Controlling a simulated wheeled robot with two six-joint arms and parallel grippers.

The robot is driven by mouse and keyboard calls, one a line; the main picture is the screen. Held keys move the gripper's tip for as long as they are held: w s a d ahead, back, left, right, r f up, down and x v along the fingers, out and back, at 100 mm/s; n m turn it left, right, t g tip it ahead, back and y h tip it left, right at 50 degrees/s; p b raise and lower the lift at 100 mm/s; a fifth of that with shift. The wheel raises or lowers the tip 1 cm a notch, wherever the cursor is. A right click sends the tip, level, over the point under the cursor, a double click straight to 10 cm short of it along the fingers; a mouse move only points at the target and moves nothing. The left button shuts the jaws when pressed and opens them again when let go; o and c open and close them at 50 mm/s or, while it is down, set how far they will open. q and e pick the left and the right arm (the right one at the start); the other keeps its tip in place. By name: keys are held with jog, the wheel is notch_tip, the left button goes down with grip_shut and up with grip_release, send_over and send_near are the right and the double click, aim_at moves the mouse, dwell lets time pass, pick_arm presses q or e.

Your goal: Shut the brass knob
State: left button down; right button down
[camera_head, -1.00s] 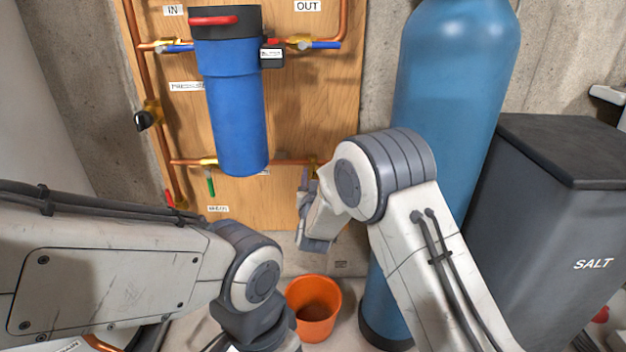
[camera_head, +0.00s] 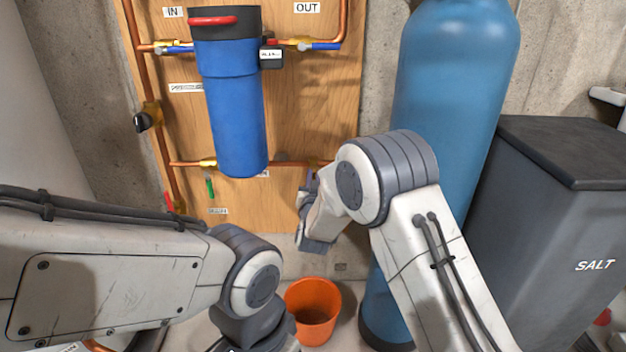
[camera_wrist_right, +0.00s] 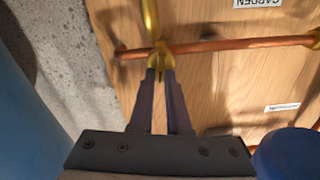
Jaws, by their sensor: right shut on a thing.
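The brass knob (camera_wrist_right: 160,49) sits on the horizontal copper pipe in the right wrist view, with a brass stem running up from it. My right gripper (camera_wrist_right: 160,74) is shut on it, its two dark fingertips close on either side of the lower part of the knob. In the head view my right gripper (camera_head: 311,182) is small at the right end of the lower copper pipe, and my wrist hides most of the knob. My left arm comes in from the left, bent down at the lower middle; its gripper is out of sight.
A blue filter housing (camera_head: 236,115) hangs on the wooden board (camera_head: 330,105) left of my right gripper. A tall blue tank (camera_head: 452,90) stands close behind my right arm. An orange bucket (camera_head: 313,312) is on the floor below. A grey salt bin (camera_head: 545,230) stands at the right.

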jog(key=shift+d+f+m+b, duration=0.15)
jog(key=shift+f+m+b, duration=0.1)
jog(key=shift+m+b, duration=2.05)
jog(key=shift+d+f+m+b, duration=0.1)
jog(key=shift+f+m+b, duration=0.1)
jog(key=shift+m+b, duration=2.05)
jog(key=shift+d+f+m+b, duration=0.2)
jog(key=shift+m+b, duration=1)
jog(key=shift+m, duration=2.15)
jog(key=c, duration=0.9)
grip_release()
